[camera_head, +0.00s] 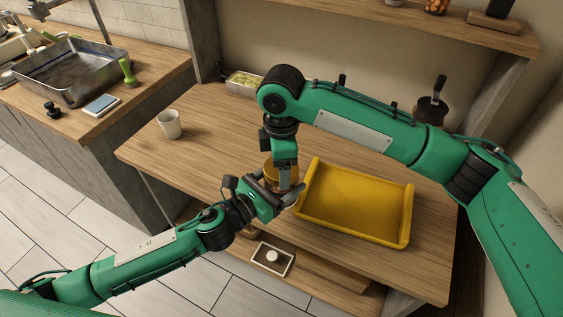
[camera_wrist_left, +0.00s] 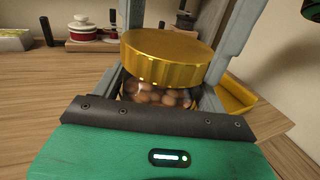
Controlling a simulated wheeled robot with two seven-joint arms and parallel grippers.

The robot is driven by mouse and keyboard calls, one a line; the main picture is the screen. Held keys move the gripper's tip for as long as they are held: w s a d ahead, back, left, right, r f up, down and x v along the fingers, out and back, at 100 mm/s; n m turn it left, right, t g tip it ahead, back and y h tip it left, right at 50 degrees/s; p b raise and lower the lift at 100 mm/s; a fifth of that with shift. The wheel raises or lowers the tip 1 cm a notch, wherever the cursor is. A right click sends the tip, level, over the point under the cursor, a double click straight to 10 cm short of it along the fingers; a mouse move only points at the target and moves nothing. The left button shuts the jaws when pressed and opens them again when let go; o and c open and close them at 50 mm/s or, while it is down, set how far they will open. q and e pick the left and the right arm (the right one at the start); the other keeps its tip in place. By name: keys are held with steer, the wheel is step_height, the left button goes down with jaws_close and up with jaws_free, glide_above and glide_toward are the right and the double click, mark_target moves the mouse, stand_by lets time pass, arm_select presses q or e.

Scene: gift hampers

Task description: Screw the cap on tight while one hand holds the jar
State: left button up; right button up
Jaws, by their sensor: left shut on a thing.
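The gold ribbed cap (camera_wrist_left: 165,58) sits over the mouth of a clear jar (camera_wrist_left: 158,96) with round brown pieces inside, in the left wrist view. The cap also shows in the head view (camera_head: 269,174), partly covered by the arms. My left gripper (camera_head: 287,196) comes in from the left and is shut on the jar below the cap. My right gripper (camera_head: 286,181) points down from above, its grey fingers at the cap. Whether they grip or only straddle it is unclear. Most of the jar is hidden in the head view. How far the cap is threaded cannot be seen.
A yellow tray (camera_head: 358,204) lies empty just right of the jar. A white cup (camera_head: 170,124) stands at the table's left. The table between cup and jar is clear.

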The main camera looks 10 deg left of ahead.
steer(key=m, duration=0.6)
steer(key=shift+m, duration=0.4)
steer(key=m, duration=0.5)
steer(key=o, duration=1.2)
steer(key=shift+c, duration=0.2)
step_height(320, 180, up, 12)
